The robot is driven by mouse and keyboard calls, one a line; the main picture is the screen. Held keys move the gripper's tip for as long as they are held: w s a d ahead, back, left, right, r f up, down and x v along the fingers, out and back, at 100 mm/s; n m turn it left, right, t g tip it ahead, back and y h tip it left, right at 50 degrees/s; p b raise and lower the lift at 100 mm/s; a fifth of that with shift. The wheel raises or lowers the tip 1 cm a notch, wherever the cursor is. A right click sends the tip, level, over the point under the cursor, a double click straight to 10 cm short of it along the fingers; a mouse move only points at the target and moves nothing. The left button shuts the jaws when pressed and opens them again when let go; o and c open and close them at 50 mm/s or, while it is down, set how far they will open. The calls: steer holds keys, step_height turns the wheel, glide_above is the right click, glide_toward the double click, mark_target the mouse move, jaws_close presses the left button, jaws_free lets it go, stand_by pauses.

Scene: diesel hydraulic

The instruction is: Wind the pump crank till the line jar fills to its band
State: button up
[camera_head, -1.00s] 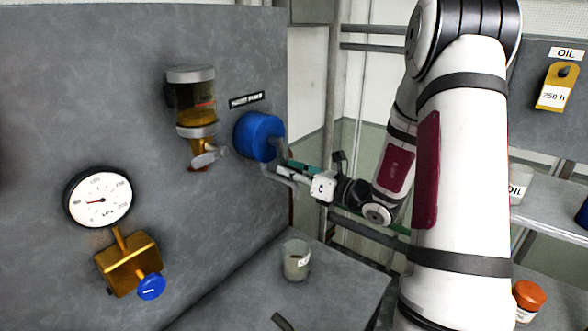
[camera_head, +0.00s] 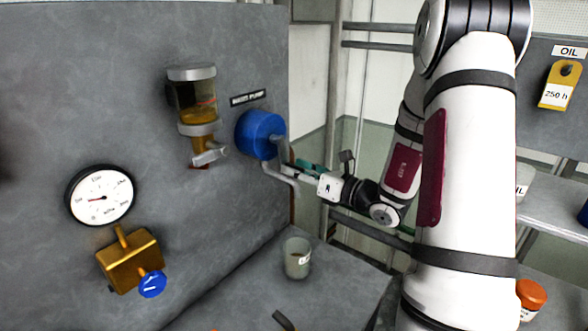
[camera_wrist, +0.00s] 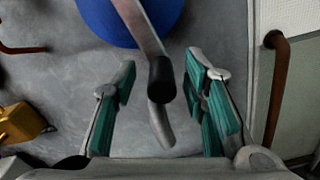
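The line jar (camera_head: 192,98) is a clear cup on the grey panel in the head view, with amber liquid in its lower part and a thin red band on the glass above it. Right of it is the blue round pump (camera_head: 260,134), also in the wrist view (camera_wrist: 130,18). A grey bent crank (camera_head: 284,175) sits in front of the pump.
A gauge (camera_head: 101,196) and a brass valve with a blue knob (camera_head: 151,284) are on the panel at left. A cup (camera_head: 297,258) stands on the bench below the crank. Shelves (camera_head: 556,205) with containers are at right.

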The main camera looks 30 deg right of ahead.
steer(key=v, duration=1)
steer(key=shift+s, duration=0.3)
steer(key=shift+d+r, duration=0.1)
steer(key=shift+d, duration=0.05)
steer(key=shift+d, duration=0.1)
steer(key=c, duration=0.7)
steer(key=shift+w+d+n, duration=0.25)
steer(key=shift+n, duration=0.65)
jaws_close()
steer(key=w+d+n+g+y+b, duration=0.15)
steer(key=d+n, duration=0.35)
steer(key=n, duration=0.7)
steer(key=w+d+n+g+y+b, duration=0.15)
steer(key=d+n, duration=0.25)
steer(key=n, duration=0.8)
steer(key=w+a+p, duration=0.2)
steer(key=w+a, duration=0.5)
steer(key=a, duration=0.1)
steer(key=shift+a+n+t+y+p, duration=0.3)
steer(key=shift+a+p, duration=0.05)
steer(key=shift+p, duration=0.05)
